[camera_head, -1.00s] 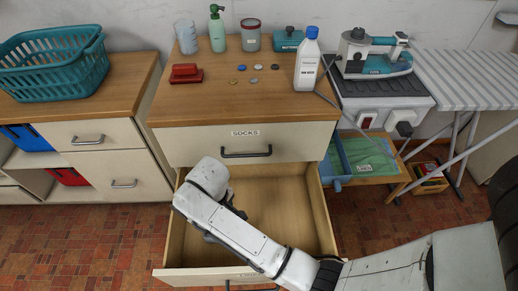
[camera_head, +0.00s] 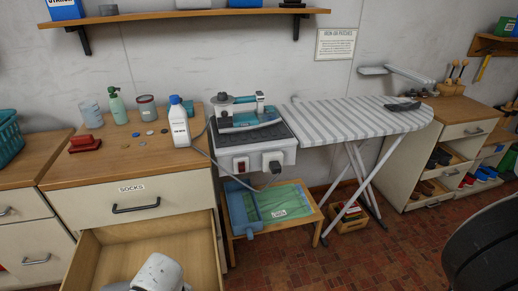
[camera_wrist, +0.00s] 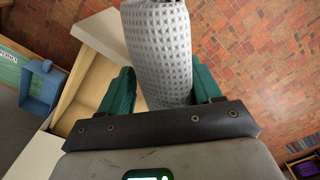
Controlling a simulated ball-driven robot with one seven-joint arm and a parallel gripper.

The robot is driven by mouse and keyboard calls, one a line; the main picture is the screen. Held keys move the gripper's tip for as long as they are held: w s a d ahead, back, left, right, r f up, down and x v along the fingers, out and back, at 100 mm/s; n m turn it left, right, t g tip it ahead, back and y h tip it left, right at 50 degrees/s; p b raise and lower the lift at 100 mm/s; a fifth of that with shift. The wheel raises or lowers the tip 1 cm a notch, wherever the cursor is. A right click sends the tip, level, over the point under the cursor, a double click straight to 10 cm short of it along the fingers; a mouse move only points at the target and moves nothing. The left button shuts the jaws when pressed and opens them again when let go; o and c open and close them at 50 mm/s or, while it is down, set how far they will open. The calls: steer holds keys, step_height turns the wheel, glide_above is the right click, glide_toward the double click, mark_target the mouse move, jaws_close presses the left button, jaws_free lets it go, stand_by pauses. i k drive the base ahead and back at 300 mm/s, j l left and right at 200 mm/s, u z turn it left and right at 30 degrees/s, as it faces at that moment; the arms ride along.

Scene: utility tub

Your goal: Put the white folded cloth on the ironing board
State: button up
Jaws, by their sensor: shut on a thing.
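My gripper (camera_wrist: 163,85) shows in the wrist view, with its green fingers shut on a pale grey-white waffle-textured cloth (camera_wrist: 157,45), folded or rolled into a thick bundle. The cloth is held above the open drawer and the floor. Its far end is cut off by the top of the picture. In the head view only a white part of my arm shows at the bottom, and the gripper and cloth are out of sight. The ironing board (camera_head: 335,119) has a grey-and-white striped cover and stands right of centre. A small dark object (camera_head: 403,106) lies near its right end.
The sock drawer unit's lower drawer (camera_head: 150,254) is open. An iron (camera_head: 238,112) sits on its station left of the board, with a cord hanging down. A white bottle (camera_head: 179,124) stands nearby. A low wooden stand (camera_head: 235,230) is underneath. Most of the board is bare.

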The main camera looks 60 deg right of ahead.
mark_target(364, 114)
steer(key=k+z, duration=0.2)
steer(key=z, duration=1.25)
steer(key=i+j+z, duration=0.15)
steer(key=j+z, duration=0.3)
steer(key=j, duration=0.2)
steer(key=j+z, duration=0.45)
steer(key=j, duration=0.2)
